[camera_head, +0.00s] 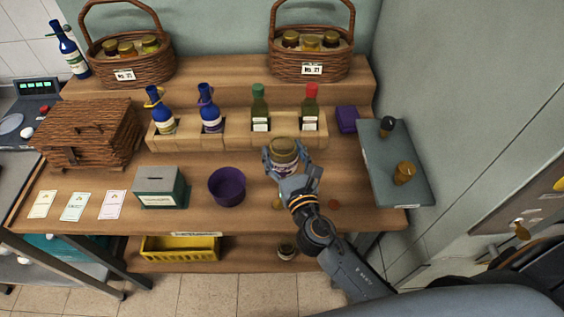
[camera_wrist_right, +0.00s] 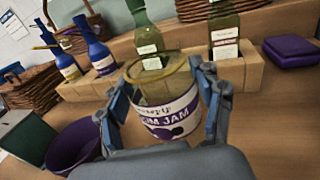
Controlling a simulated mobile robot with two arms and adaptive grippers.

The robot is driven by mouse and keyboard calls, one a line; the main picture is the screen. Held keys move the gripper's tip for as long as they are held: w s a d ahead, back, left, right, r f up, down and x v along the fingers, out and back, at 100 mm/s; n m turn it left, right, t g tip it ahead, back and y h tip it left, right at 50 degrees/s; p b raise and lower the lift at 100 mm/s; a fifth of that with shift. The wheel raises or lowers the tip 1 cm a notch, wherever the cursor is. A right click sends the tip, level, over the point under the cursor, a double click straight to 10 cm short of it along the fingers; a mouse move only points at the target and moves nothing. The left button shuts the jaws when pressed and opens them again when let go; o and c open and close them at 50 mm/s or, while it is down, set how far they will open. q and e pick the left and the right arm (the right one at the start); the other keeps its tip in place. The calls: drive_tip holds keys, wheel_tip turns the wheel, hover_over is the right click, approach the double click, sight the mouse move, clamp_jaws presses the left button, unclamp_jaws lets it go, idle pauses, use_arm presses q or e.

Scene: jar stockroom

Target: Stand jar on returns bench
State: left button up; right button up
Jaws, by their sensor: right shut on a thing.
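A jam jar (camera_head: 283,158) with a gold-brown lid and a pale label is between the fingers of my right gripper (camera_head: 286,166). In the wrist view the jar (camera_wrist_right: 165,108) shows a white and purple label reading "JAM", with a finger closed on each side. It looks about upright, over the wooden bench (camera_head: 330,190) in front of the bottle rack. I cannot tell whether its base touches the wood, since the gripper hides it. The label on the bench's front edge is too small to read. My left gripper is not in view.
The bottle rack (camera_head: 237,132) stands behind the jar, with blue, green and red-topped bottles. A purple bowl (camera_head: 227,187) and a green box (camera_head: 161,188) are to the left. A purple case (camera_head: 347,119) and a grey side shelf (camera_head: 390,165) with two small items are to the right.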

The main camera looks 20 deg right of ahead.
sight(282, 162)
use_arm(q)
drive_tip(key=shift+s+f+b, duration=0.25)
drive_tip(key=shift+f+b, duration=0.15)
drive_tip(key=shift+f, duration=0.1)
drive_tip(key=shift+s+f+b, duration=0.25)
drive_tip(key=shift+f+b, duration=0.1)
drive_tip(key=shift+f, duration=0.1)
use_arm(e)
drive_tip(key=shift+w+a+f, duration=0.1)
drive_tip(key=shift+f, duration=0.8)
drive_tip(key=shift+w+a+f, duration=0.1)
drive_tip(key=shift+f, duration=0.8)
drive_tip(key=shift+f, duration=0.25)
drive_tip(key=o, duration=1.3)
drive_tip(key=shift+r, duration=0.1)
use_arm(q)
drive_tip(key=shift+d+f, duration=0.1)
